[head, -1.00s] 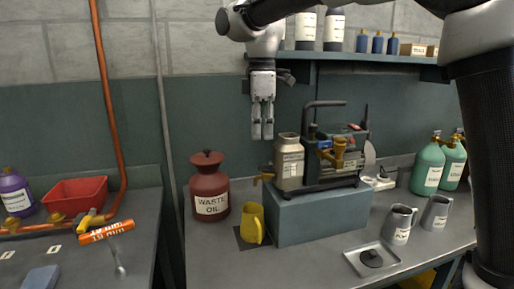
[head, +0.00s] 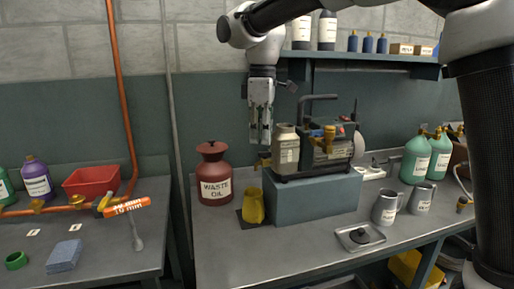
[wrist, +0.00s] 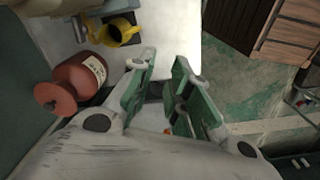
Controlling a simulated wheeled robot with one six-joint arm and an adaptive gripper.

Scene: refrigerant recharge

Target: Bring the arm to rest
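My gripper (head: 260,138) hangs fingers down in the head view, high over the back of the bench, above and between the red waste oil can and the vacuum pump. In the wrist view its two green-padded fingers (wrist: 163,62) stand apart with an empty gap between them. It holds nothing. The arm reaches in from the upper right, bent over the bench.
The waste oil can (head: 215,188), a yellow jug (head: 253,206) and a pump (head: 325,150) on a grey-green block (head: 310,203) stand below my gripper. Grey jugs (head: 387,207) and green bottles (head: 416,158) are at right. A shelf (head: 375,66) hangs behind.

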